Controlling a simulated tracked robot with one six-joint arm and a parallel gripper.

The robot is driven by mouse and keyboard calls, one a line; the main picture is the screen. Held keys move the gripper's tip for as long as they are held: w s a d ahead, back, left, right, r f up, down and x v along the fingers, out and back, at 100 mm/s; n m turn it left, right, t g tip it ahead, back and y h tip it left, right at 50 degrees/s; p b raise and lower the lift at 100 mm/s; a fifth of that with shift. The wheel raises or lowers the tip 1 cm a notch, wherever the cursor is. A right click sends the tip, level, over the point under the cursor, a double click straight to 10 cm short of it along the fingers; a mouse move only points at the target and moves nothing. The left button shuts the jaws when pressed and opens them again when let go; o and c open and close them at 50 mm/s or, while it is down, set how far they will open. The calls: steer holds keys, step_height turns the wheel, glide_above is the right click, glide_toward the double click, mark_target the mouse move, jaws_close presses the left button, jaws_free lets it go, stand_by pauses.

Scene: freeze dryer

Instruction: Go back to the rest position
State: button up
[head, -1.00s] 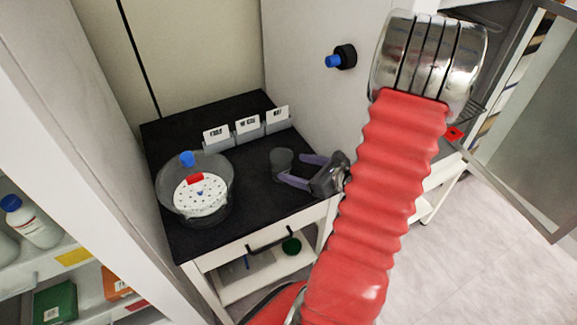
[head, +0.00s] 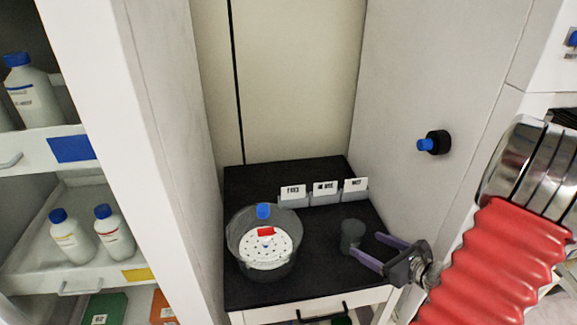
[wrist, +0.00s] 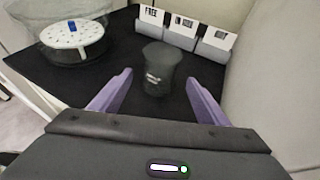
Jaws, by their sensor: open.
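My gripper (head: 368,248) is open, with its two purple fingers over the right side of the black-topped cart (head: 318,273). A dark grey cup (head: 351,234) stands upright on the cart just ahead of the fingertips. In the wrist view the cup (wrist: 158,70) shows between and beyond the open fingers (wrist: 158,84), with small unreadable print on it. Whether a finger touches the cup I cannot tell, but the jaws hold nothing that I can see. My red bellows-covered arm reaches in from the right in the head view.
A clear round vessel (head: 237,250) with a white perforated disc (head: 268,256) stands left on the cart. Several grey bins with white labels (head: 325,188) line the back. A wall knob (head: 433,143) is at right. Shelves with bottles (head: 72,236) stand left. Walls close in the cart.

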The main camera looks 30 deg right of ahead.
steer(key=shift+s+a+f+n, duration=0.1)
steer(key=shift+a+f+n, duration=0.1)
steer(key=shift+n, duration=0.1)
steer(key=s+a+n+g+y, duration=0.1)
steer(key=a, duration=0.1)
steer(key=s+a+f+n+y, duration=0.1)
steer(key=a+n, duration=0.1)
steer(key=a+n+g+y, duration=0.1)
steer(key=a, duration=0.1)
steer(key=shift+s+f+n+g, duration=0.25)
steer(key=shift+s+n+g, duration=0.05)
steer(key=shift+s, duration=0.1)
steer(key=s+a+r+n+g+y, duration=0.1)
steer(key=s+a+r+n+g, duration=0.1)
steer(key=a+n+g, duration=0.3)
steer(key=s+a+r+n+g, duration=0.2)
steer(key=a+n, duration=0.3)
steer(key=n, duration=0.3)
steer(key=w+a+r+n+t+h, duration=0.1)
steer(key=a+r+n+h, duration=0.4)
steer(key=a+r+n, duration=0.9)
step_height(320, 180, up, 4)
steer(key=n, duration=0.2)
steer(key=shift+a+f+n+t, duration=0.15)
steer(key=shift+a+n+t, duration=0.15)
steer(key=shift+t, duration=0.1)
